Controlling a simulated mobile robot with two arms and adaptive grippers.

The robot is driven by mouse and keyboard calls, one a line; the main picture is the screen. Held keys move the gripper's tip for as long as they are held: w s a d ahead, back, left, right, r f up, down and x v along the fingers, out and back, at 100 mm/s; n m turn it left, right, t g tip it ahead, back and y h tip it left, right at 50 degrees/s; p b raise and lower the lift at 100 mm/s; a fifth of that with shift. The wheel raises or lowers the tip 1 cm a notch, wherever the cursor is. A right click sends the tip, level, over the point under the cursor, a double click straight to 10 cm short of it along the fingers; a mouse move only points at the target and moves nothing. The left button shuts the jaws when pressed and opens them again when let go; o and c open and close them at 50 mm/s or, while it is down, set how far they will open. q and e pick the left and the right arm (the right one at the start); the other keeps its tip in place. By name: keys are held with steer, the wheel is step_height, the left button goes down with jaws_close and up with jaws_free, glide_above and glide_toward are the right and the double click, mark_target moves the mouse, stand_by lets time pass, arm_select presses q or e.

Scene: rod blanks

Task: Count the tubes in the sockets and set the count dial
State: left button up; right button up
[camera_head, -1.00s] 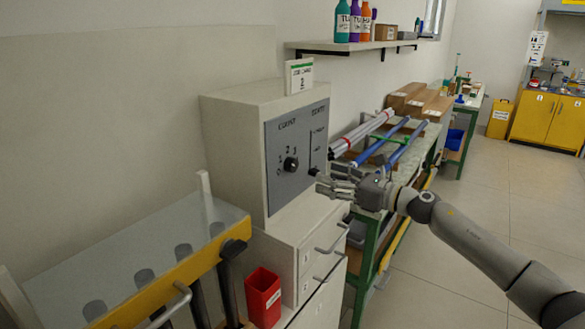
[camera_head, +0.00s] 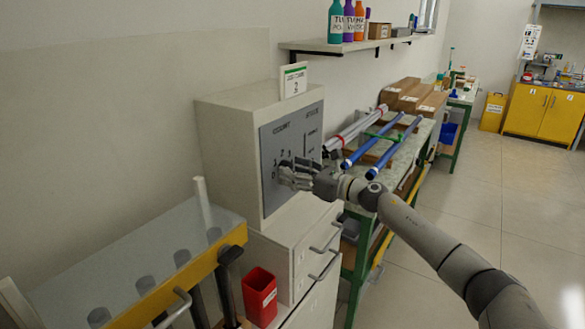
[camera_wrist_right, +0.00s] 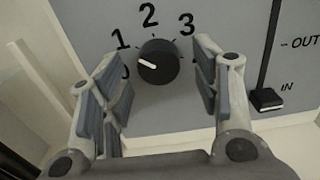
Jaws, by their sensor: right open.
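The black count dial (camera_wrist_right: 158,62) is on a grey panel (camera_head: 268,190), with numbers 0, 1, 2 and 3 around it. Its white pointer faces left, roughly between 0 and 1. A socket rack with a clear cover and yellow front (camera_head: 160,298) is at lower left, with several dark round sockets. One white tube (camera_head: 203,205) rises at its back. My left gripper is not in view.
A black slider (camera_wrist_right: 266,99) sits near IN, right of the dial. A job card (camera_head: 294,80) reading 2 stands on the cabinet (camera_head: 225,140). A red bin (camera_head: 260,297) is below. Blue tubes (camera_head: 372,150) lie on the green bench at right.

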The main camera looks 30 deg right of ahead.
steer(key=shift+w+a, duration=0.2)
steer(key=shift+w, duration=0.2)
steer(key=c, duration=1)
steer(key=shift+c, duration=0.2)
